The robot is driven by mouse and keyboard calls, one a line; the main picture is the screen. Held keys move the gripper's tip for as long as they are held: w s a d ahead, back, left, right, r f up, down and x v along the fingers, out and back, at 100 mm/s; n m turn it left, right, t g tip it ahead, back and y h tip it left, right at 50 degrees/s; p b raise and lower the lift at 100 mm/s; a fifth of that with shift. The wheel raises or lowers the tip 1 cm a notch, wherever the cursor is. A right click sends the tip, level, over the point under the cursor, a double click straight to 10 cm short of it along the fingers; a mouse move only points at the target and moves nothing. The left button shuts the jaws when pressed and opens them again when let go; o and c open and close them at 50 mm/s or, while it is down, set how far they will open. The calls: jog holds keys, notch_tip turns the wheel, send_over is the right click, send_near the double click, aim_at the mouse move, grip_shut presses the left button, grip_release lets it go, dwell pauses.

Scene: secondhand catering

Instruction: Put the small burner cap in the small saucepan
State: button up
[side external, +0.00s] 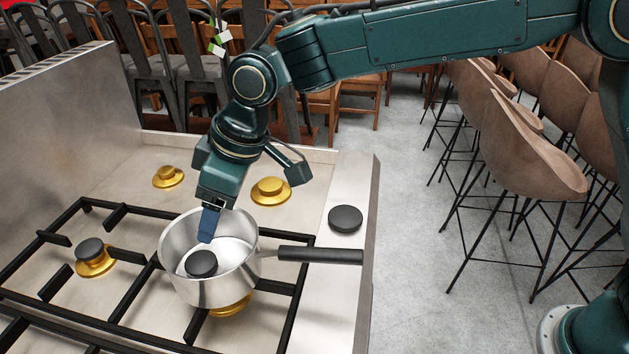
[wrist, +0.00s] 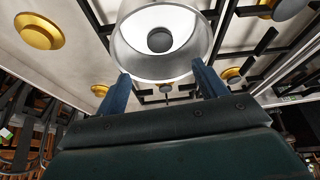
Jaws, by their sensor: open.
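The small burner cap (side external: 201,263), a black disc, lies inside the small saucepan (side external: 183,287), on its floor. The saucepan is steel with a black handle pointing right and stands upright on the black grate over a gold burner. In the wrist view the cap (wrist: 159,40) shows inside the pan (wrist: 128,52), apart from both fingers. My gripper (side external: 208,232) has blue fingers and points down over the pan's opening. The wrist view shows its fingers (wrist: 161,86) spread with nothing between them. I cannot tell whether the fingertips are below the rim.
A larger black cap (side external: 345,219) lies on the steel ledge at right. Another dark cap (side external: 90,249) sits on the left gold burner. Bare gold burners (side external: 168,177) (side external: 270,191) stand at the back. The grate (side external: 125,250) surrounds the pan; a steel backsplash (side external: 70,115) rises at left.

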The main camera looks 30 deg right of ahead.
jog(key=s+d+r+m+t+h, duration=0.15)
jog(key=s+d+r, duration=0.3)
jog(key=d, duration=0.65)
jog(key=s+d+r+m, duration=0.3)
jog(key=d+r, duration=0.3)
jog(key=d, duration=0.5)
jog(key=s+d+f+m+h, duration=0.1)
jog(key=s+d+f+m, duration=0.1)
jog(key=s+d, duration=0.6)
jog(key=s+d+f+m+t+h, duration=0.1)
jog(key=s+d+f+m, duration=0.1)
jog(key=s+d, duration=0.6)
jog(key=s+m, duration=0.1)
jog(key=s, duration=0.2)
jog(key=shift+m, duration=0.35)
